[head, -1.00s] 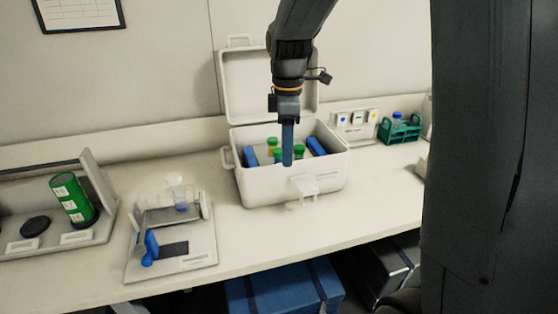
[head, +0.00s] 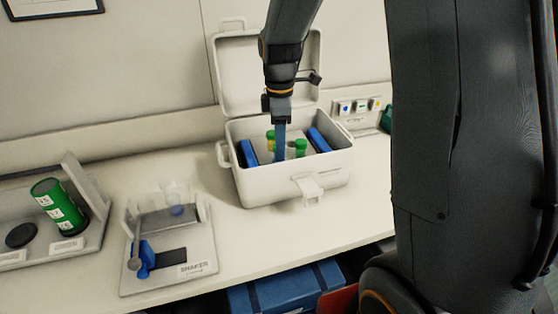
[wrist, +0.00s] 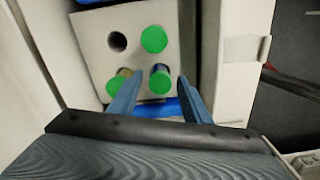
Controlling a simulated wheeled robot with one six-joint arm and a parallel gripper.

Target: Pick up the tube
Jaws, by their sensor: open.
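Three tubes with green caps stand in a white rack (wrist: 90,45) inside an open white box (head: 290,187). In the wrist view, one tube (wrist: 160,78) lies between my fingertips, another (wrist: 115,84) is by the left finger, and a third (wrist: 154,39) stands farther up beside an empty hole (wrist: 117,42). My gripper (wrist: 158,80) is open above the rack, its fingers on either side of the middle tube; contact cannot be told. In the head view my gripper (head: 280,158) reaches down into the box, hiding part of the rack.
Blue packs (head: 319,140) line the box's sides. The box lid (head: 240,75) stands open behind. A shaker (head: 195,272) and a green cylinder (head: 60,205) are to the left. Bare bench (head: 105,165) lies between them and the wall.

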